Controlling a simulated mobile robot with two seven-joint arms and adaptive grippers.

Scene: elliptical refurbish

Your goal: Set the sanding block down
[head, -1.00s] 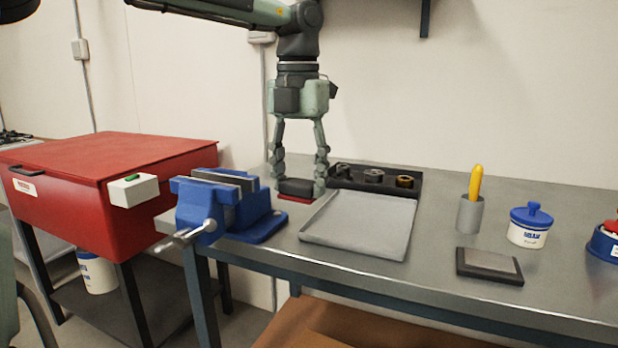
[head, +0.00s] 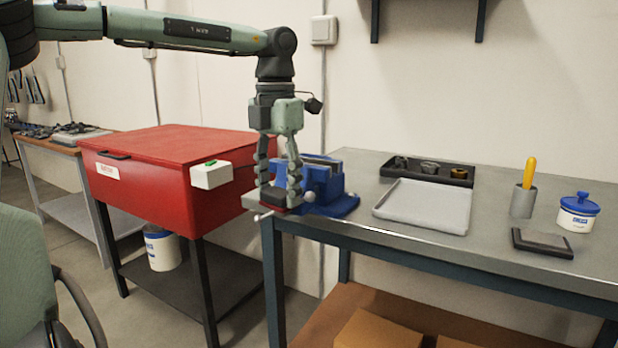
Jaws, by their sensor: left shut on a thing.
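The sanding block (head: 277,197), black on top with a red underside, sits between the fingers of my left gripper (head: 279,192). The gripper points straight down and is shut on the block. In the head view they are at the left front corner of the metal workbench (head: 375,225), in front of the blue vise (head: 338,203) and partly covering it. I cannot tell whether the block touches the bench or is held above it. My right gripper is not in view.
A grey tray (head: 425,205) lies right of the vise, with a black parts tray (head: 430,170) behind it. A grey cup (head: 523,202), a blue-lidded jar (head: 579,212) and a dark flat block (head: 542,242) stand farther right. A red cabinet (head: 150,165) is at left.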

